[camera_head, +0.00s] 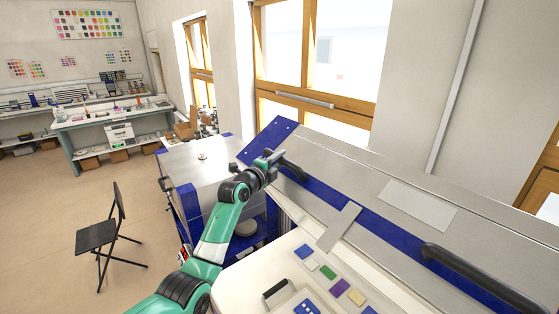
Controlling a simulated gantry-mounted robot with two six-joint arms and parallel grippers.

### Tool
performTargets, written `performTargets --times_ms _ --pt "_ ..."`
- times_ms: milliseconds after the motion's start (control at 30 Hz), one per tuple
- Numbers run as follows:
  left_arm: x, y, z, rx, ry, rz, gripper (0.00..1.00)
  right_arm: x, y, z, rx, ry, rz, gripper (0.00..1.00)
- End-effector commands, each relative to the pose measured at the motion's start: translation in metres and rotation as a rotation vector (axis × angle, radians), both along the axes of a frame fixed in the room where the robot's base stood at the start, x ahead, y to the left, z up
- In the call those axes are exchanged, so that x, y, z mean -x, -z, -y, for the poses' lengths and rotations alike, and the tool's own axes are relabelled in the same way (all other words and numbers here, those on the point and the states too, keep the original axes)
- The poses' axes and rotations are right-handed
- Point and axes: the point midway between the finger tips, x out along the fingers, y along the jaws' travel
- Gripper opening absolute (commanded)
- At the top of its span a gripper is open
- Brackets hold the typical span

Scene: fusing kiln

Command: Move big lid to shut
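The big lid (345,178) is a long silver panel with a blue front edge. It stands raised above the pale kiln bed (262,268), so it is at least partly open. A black left handle (291,169) and a black right handle (478,278) are fixed along its blue edge. My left gripper (275,157), on a green arm, is at the upper left end of the left handle. Its fingers are small and overlap the handle, so I cannot tell if they are closed on it. My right gripper is not in view.
Several coloured glass tiles (340,287) lie on the bed below the lid. A smaller silver and blue kiln (200,168) stands behind my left arm. A black chair (97,235) is on the open floor at left. A workbench (110,117) stands far back.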

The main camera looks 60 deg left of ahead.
Motion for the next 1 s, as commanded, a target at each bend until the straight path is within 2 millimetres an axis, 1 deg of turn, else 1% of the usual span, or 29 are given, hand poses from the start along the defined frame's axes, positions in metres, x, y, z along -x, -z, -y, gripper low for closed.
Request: performTargets --times_ms 33,133,167,1000 --pt "0.0001 0.0001 0.0001 0.000 0.000 0.000 0.19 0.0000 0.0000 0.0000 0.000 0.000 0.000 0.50" --pt "0.0001 0.0001 0.0001 0.000 0.000 0.000 0.01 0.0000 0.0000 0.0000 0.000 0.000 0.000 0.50" --pt "0.0001 0.0002 0.0001 0.000 0.000 0.000 0.00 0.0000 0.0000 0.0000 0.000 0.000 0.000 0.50" --pt "0.0002 0.0001 0.0000 0.000 0.000 0.000 0.00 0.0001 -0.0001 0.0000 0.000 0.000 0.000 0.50"
